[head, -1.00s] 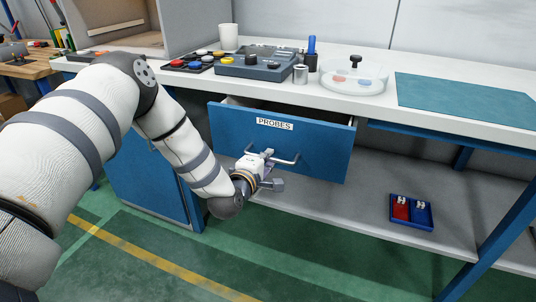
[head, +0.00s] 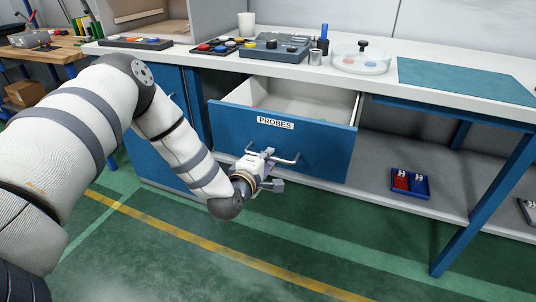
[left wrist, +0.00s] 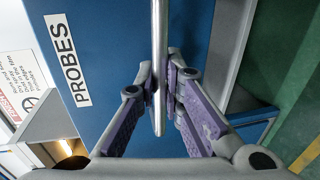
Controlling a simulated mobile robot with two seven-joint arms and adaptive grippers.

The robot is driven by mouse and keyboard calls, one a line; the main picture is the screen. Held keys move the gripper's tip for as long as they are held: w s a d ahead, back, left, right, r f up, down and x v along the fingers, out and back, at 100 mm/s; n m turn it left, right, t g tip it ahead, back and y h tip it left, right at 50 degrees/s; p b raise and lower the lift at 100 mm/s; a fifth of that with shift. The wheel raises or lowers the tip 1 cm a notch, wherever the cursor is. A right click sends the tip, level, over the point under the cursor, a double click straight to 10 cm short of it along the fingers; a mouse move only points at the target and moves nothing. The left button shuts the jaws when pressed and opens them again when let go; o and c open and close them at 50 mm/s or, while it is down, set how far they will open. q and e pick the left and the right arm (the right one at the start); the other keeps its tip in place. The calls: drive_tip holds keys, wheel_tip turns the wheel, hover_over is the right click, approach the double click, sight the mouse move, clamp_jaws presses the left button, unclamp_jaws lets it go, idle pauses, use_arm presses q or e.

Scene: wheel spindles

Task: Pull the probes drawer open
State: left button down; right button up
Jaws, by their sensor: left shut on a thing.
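The blue probes drawer (head: 315,148) sits under the white bench top and is pulled out, with its pale inside (head: 300,98) showing from above. Its white PROBES label (head: 275,123) is on the front and also shows turned sideways in the left wrist view (left wrist: 67,60). A metal bar handle (head: 287,160) runs across the drawer front. My left gripper (head: 262,161) is shut on this handle. In the left wrist view the fingers (left wrist: 168,85) close on both sides of the handle bar (left wrist: 159,40). My right gripper is not in view.
The white bench top (head: 375,88) carries a grey device (head: 273,47), a clear round dish (head: 360,63) and a teal mat (head: 460,80). A blue tray (head: 410,184) with red and blue parts lies on the lower shelf. The green floor in front of the drawer is clear.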

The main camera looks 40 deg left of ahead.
use_arm(q)
drive_tip(key=shift+s+d, duration=0.15)
drive_tip(key=shift+s, duration=0.4)
drive_tip(key=c, duration=1.7)
unclamp_jaws()
drive_tip(key=v, duration=1.2)
